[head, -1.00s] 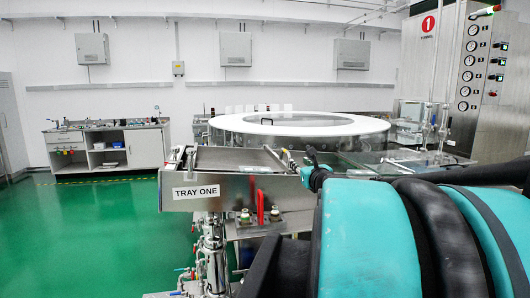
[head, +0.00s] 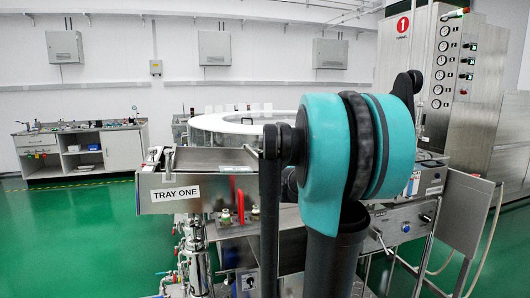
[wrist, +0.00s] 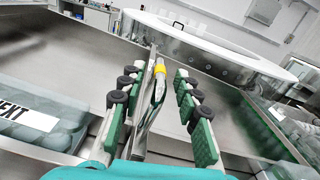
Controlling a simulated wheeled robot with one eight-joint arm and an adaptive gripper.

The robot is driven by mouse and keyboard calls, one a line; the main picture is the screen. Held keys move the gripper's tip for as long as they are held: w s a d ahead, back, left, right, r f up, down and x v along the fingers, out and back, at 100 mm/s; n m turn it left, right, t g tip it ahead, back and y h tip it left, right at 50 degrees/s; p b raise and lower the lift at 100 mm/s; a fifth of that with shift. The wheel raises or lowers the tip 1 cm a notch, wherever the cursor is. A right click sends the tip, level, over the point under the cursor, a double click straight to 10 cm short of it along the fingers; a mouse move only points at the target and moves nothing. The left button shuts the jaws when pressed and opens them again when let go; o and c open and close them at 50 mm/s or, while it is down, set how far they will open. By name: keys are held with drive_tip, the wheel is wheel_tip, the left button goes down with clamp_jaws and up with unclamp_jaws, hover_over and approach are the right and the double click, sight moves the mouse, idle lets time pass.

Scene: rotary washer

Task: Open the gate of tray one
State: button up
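Tray one (head: 210,160) is a shallow steel tray at mid-left in the head view, with a "TRAY ONE" label (head: 176,193) on its front. In the wrist view, my gripper (wrist: 156,78) is open, its two green-padded fingers apart. A thin upright metal piece with a yellow band (wrist: 159,69) shows between the fingers. I cannot tell if it touches either one, or if it is part of the gate. In the head view my arm hides the tray's right end and my gripper.
A large white-rimmed round washer table (head: 230,122) stands behind the tray. In the wrist view, a compartment with grey-green contents (wrist: 45,115) and a partly readable sign lies at left. Green floor (head: 70,230) is free at left.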

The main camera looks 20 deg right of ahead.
sight(265, 150)
drive_tip(key=shift+w, duration=1.65)
drive_tip(key=shift+c, duration=0.3)
clamp_jaws()
